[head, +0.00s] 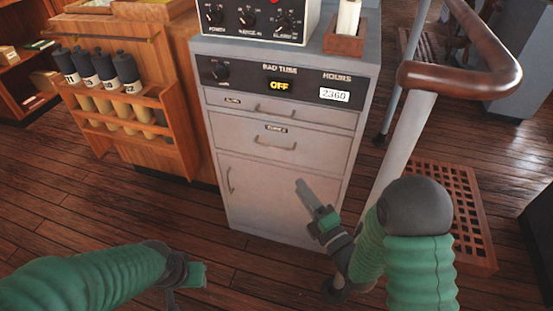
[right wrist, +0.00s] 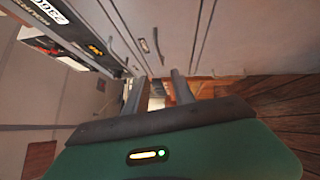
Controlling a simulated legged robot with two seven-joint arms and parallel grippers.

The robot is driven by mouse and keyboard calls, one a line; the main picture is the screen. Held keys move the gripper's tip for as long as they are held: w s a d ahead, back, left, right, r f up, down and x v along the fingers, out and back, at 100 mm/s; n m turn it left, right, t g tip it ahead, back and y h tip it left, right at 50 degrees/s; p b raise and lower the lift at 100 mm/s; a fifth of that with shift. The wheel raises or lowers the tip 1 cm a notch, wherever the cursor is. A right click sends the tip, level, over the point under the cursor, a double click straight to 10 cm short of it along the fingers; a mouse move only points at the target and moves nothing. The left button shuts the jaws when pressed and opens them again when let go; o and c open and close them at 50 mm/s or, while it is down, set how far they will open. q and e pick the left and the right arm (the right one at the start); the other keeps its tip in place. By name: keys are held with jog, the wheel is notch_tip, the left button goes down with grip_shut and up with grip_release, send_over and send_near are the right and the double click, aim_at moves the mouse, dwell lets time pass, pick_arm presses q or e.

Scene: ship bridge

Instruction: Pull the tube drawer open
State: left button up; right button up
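The grey cabinet (head: 265,205) stands in the middle of the head view, with two drawers above a door. The upper drawer (head: 325,118) and the lower drawer (head: 325,145) are both shut. The lower drawer has a bar handle (head: 275,146) below a small label; the labels are too small to read surely. My right gripper (head: 304,186) is before the door's right side, below both drawer handles and apart from them. In the right wrist view its fingers (right wrist: 157,82) are spread and empty beside the cabinet front (right wrist: 180,30). My left gripper (head: 195,275) is low at left, its fingers unclear.
A control panel (head: 275,82) reading OFF sits above the drawers. A wooden rack (head: 125,100) with dark-capped tubes stands left. A wooden handrail (head: 465,76) on a pale post rises at right, near my right arm. A wooden grating (head: 470,225) lies on the floor.

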jog(key=b, duration=0.4)
send_near(277, 152)
jog(key=w+a+r, duration=0.4)
jog(key=a+r, duration=0.1)
jog(key=r, duration=0.1)
jog(key=shift+w+d+r, duration=0.1)
jog(key=shift+w+r, duration=0.05)
jog(key=shift+r, duration=0.05)
jog(key=shift+c, duration=0.2)
grip_shut()
jog(key=shift+f, duration=0.2)
